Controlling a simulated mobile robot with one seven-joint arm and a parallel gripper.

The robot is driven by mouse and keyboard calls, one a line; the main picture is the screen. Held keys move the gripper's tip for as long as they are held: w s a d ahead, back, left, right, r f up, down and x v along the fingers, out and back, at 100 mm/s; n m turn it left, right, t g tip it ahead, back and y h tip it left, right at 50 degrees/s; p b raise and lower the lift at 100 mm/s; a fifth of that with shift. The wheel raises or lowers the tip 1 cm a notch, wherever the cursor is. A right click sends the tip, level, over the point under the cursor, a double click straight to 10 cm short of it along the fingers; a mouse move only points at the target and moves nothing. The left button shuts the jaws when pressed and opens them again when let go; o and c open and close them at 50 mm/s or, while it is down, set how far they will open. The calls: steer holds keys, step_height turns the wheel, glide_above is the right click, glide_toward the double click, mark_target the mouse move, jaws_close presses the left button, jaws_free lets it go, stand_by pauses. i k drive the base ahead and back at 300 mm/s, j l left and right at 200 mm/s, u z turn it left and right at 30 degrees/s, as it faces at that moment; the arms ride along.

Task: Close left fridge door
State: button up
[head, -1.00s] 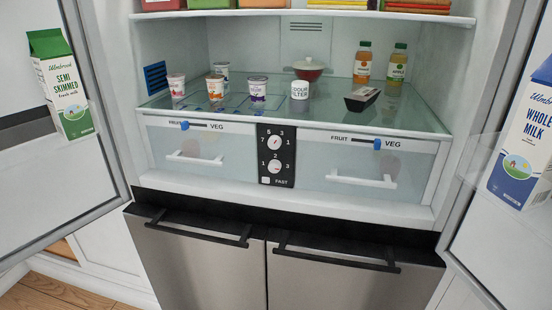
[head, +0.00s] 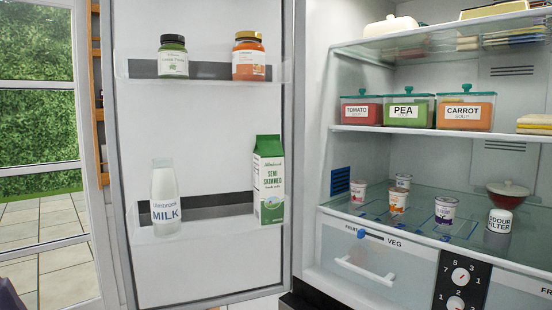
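The left fridge door (head: 215,115) stands wide open, its inner side facing me at the left of the fridge. Its upper rack (head: 205,77) holds a green jar (head: 173,57) and an orange jar (head: 249,57). Its lower rack (head: 210,226) holds a milk bottle (head: 166,198) and a green and white semi-skimmed carton (head: 268,180). The door's hinge side is next to the fridge body, and its free edge (head: 116,180) is at the left. The door's outer side and any handle are hidden. My gripper is not in view.
The open fridge shows soup tubs (head: 464,108) on a shelf, yoghurt pots (head: 397,199) on glass below, and a vegetable drawer (head: 365,265). A glazed outer door or window (head: 40,150) is at the far left. An orange shelf unit (head: 98,100) stands behind the free edge.

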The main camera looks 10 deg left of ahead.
mark_target(208, 122)
steer(key=i+j+z, duration=0.2)
steer(key=j, duration=0.6)
steer(key=j+z, duration=0.2)
steer(key=j, duration=0.6)
steer(key=j+z, duration=0.2)
steer(key=j, duration=0.3)
steer(key=j+z, duration=0.25)
steer(key=j, duration=0.25)
steer(key=k+j+z, duration=0.2)
steer(key=j, duration=0.25)
steer(key=j+z, duration=0.25)
steer(key=j, duration=0.25)
steer(key=j+z, duration=0.45)
steer(key=j, duration=0.55)
steer(key=i+j+z, duration=0.2)
steer(key=j, duration=0.45)
steer(key=j+z, duration=0.2)
steer(key=j, duration=0.45)
steer(key=k+j, duration=0.1)
